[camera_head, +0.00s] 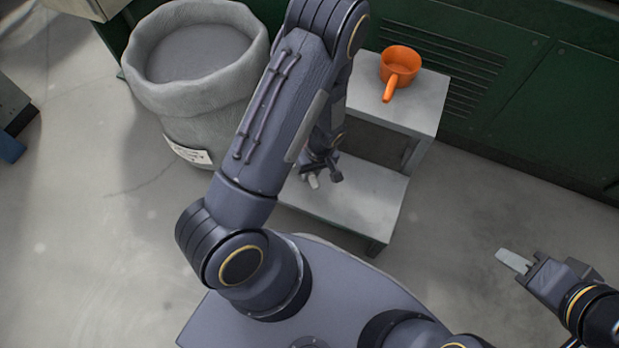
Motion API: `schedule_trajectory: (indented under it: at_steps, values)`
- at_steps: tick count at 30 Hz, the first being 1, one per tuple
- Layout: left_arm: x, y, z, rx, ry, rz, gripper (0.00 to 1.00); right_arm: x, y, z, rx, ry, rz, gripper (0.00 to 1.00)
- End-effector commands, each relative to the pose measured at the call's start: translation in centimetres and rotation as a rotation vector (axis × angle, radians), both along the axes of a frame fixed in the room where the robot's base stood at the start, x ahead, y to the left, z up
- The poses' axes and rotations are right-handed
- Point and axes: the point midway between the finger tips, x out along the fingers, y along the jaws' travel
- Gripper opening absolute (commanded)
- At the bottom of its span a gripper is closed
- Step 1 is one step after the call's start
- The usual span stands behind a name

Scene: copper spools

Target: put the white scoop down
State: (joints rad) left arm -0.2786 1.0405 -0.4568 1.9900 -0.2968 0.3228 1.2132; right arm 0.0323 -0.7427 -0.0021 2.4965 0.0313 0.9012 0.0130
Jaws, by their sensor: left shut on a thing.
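My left gripper (318,178) is low over the lower shelf of the small grey stand, partly behind my own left arm. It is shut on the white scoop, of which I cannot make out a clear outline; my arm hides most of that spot. A small pale piece shows at the fingers, and I cannot tell if it is scoop or fingertip. My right gripper (514,261) is at the lower right over bare floor, with nothing seen in it. Its pale fingertips look like one piece from here, so its opening is unclear.
The grey stand (425,98) has an orange scoop (400,62) on its top. Its lower shelf (375,205) is bare at the right. A large grey sack (250,95) stands left of it. A green cabinet (560,100) is behind.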

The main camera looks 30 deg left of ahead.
Motion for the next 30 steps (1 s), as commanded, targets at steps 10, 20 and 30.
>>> schedule_trajectory:
  at_steps: [10, 20, 30]
  values:
    - [0.3, 0.4, -3.7, 0.0, -0.001, 0.001, 0.0, 0.0, 0.0, -1.6, 0.0, 0.0, 0.0, 0.34]
    - [0.2, 0.4, -3.8, -0.001, 0.001, 0.0, 0.24, 0.0, 0.0, -1.7, 0.0, 0.0, 0.0, 0.34]
    - [0.2, 0.4, -3.8, -0.001, 0.001, 0.0, 0.41, 0.0, 0.0, -1.7, 0.0, 0.0, 0.0, 0.34]
